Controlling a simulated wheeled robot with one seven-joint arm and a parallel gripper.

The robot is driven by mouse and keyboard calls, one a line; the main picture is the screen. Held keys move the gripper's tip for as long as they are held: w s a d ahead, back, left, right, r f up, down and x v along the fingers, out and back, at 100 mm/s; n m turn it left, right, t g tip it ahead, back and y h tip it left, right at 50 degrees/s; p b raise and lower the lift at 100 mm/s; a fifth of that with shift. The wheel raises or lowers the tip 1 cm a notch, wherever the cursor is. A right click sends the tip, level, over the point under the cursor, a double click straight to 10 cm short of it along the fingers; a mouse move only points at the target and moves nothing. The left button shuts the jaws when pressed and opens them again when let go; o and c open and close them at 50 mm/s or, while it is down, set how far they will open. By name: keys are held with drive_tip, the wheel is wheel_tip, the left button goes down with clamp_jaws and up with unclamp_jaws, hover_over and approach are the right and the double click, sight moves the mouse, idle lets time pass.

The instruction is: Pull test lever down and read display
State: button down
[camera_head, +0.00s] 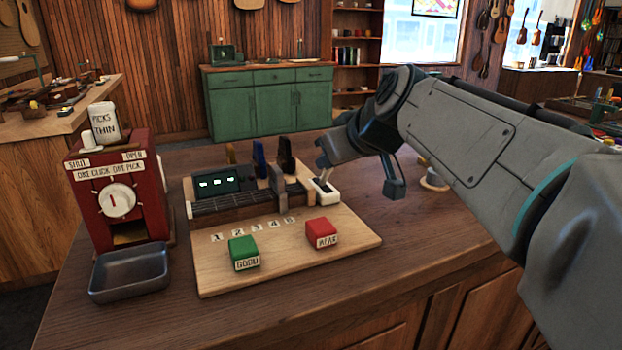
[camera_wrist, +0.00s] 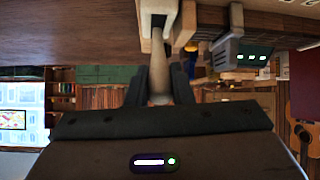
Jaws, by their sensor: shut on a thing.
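The test lever is a pale shaft (camera_wrist: 159,62) rising from a white slotted base (camera_head: 324,196) at the right end of the test rig. My gripper (camera_head: 322,168) is shut on the lever; in the wrist view the two dark fingers (camera_wrist: 159,88) close on either side of the shaft. The lever's top is partly hidden by the fingers. The display (camera_head: 217,183) is a dark screen at the rig's left, with three small lit marks too small to read. It also shows in the wrist view (camera_wrist: 240,54), tilted, with lit marks.
The rig's wooden board (camera_head: 285,272) bears a green button (camera_head: 243,253) marked GOOD and a red button (camera_head: 321,233) with an unclear label. A red pick dispenser (camera_head: 115,190) and a grey metal tray (camera_head: 130,272) stand at left. The counter's front strip is clear.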

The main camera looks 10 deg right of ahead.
drive_tip(key=shift+s+f+t+b, duration=0.5)
drive_tip(key=shift+t+b, duration=0.2)
drive_tip(key=shift+b, duration=1.35)
drive_tip(key=shift+y, duration=0.3)
drive_tip(key=shift+s+d+r+t+b, duration=0.1)
drive_tip(key=shift+t+b, duration=0.2)
drive_tip(key=shift+b, duration=0.45)
drive_tip(key=c, duration=1.3)
unclamp_jaws()
